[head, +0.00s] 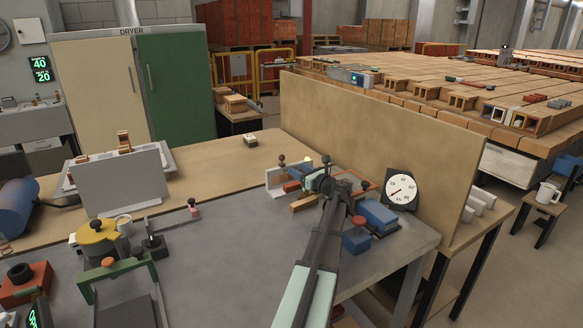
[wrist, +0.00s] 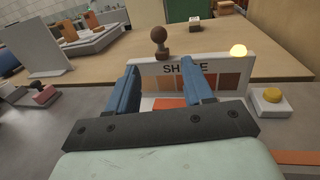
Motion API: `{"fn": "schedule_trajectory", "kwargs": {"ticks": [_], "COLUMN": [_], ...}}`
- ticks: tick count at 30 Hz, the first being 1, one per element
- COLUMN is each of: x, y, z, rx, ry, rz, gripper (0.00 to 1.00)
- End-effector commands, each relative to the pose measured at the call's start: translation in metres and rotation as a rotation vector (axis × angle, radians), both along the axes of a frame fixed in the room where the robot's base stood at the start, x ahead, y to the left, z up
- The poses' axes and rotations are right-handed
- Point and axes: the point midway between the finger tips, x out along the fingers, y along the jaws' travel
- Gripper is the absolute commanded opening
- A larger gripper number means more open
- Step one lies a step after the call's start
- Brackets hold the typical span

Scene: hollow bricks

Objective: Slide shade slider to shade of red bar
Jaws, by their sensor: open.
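The shade panel (wrist: 220,66), a white board lettered "SHADE" and partly hidden by my fingers, has a row of swatches from pale tan to dark brown (wrist: 228,83). It also shows in the head view (head: 273,179). The slider has a round brown knob (wrist: 158,34) at the panel's top edge, left of centre; it also shows in the head view (head: 282,159). An orange-red bar (wrist: 170,103) lies below the swatches, seen between my fingers. My gripper (wrist: 160,69) is open and empty, its blue fingers in front of the panel, with the knob beyond the gap.
A lit lamp (wrist: 238,50) sits at the panel's top right, and a yellow button on a white base (wrist: 271,96) stands to its right. A dial gauge (head: 401,189) and a blue box (head: 377,214) stand to the right. The wooden tabletop (head: 215,165) behind is mostly clear.

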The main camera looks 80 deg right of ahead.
Motion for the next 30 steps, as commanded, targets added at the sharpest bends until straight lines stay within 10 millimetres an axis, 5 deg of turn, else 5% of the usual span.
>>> {"fn": "schedule_trajectory", "kwargs": {"ticks": [6, 18, 25, 30], "x": [-0.019, -0.024, -0.018, -0.003], "y": [0.013, 0.016, 0.007, -0.022], "z": [0.000, 0.000, 0.004, 0.018], "rx": [0.000, 0.000, -0.014, -0.060], "ry": [0.000, 0.000, 0.001, 0.005], "rz": [-0.001, 0.000, -0.031, -0.149], "gripper": [0.51, 0.51, 0.30, 0.14]}}
